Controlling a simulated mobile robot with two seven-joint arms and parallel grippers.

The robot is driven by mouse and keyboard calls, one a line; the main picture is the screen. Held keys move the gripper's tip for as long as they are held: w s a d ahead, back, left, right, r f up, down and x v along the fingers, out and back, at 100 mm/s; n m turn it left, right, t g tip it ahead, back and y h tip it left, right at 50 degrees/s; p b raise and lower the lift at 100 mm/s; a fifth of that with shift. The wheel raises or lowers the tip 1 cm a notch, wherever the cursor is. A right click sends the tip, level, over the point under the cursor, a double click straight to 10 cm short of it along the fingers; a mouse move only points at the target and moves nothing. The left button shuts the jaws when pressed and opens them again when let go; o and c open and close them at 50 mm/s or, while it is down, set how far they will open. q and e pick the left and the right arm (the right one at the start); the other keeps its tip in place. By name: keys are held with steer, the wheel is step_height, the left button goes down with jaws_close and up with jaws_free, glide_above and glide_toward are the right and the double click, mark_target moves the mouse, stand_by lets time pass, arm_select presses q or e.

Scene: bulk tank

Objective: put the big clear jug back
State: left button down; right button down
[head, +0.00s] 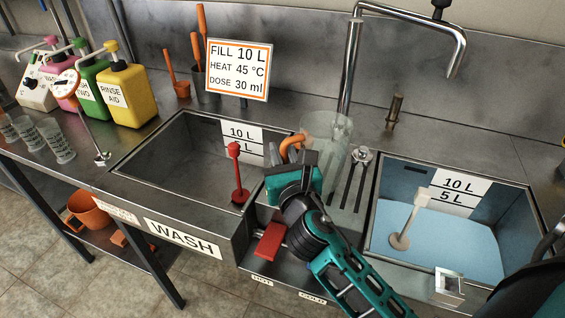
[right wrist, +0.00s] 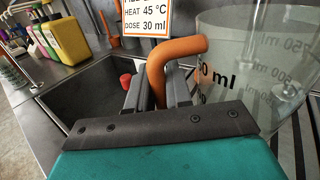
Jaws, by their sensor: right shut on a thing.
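The big clear jug (head: 328,137) is upright over the slotted steel strip between the two basins. Its orange handle (head: 290,145) points left. My right gripper (head: 294,164) is shut on this handle. In the right wrist view the handle (right wrist: 172,58) is between the two fingers (right wrist: 157,88), and the jug wall (right wrist: 262,62) with its ml marks is close on the right. The jug's lower part is partly hidden behind my gripper, and I cannot tell whether its base touches the strip. My left gripper is not in view.
The empty WASH basin (head: 150,164) is on the left, with a red stopper (head: 237,172). The right basin (head: 453,247) holds bluish water and a pale stopper (head: 409,222). A tall tap (head: 352,62) rises behind the jug. Coloured pump bottles (head: 128,92) and small measuring cups stand far left.

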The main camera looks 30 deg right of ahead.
steer(key=shift+f, duration=0.75)
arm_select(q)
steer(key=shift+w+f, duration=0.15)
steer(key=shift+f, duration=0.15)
arm_select(e)
steer(key=shift+r, duration=0.1)
steer(key=c, duration=1)
jaws_free()
steer(key=shift+f, duration=0.2)
steer(key=shift+c, duration=0.2)
steer(key=shift+r, duration=0.1)
